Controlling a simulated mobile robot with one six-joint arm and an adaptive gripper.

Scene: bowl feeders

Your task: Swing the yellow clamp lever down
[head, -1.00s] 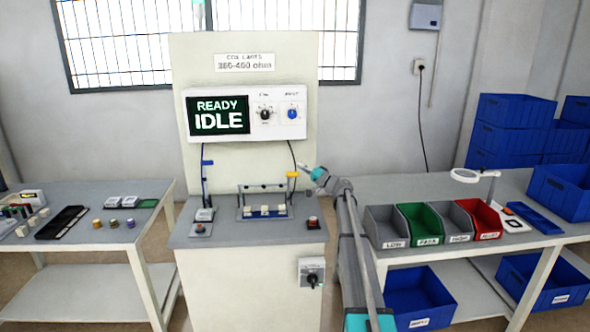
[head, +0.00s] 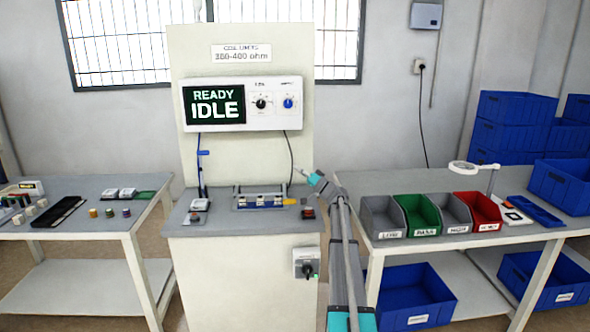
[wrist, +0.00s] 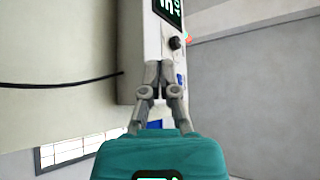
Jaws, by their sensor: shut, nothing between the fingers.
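The yellow clamp lever (head: 290,201) is at the right end of the coil fixture (head: 240,206) on the bench. It lies low, about level with the fixture's top, and its bar sits close over the row of white parts. My gripper (head: 300,172) is above the lever and slightly to its right, apart from it. In the wrist view my gripper (wrist: 158,68) has its fingers together with nothing between them. The lever does not show in the wrist view.
A red button (head: 308,212) is on the bench right of the lever. A black cable (head: 291,155) hangs from the display box (head: 243,104) just left of my gripper. Open bins (head: 420,213) stand on the right table.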

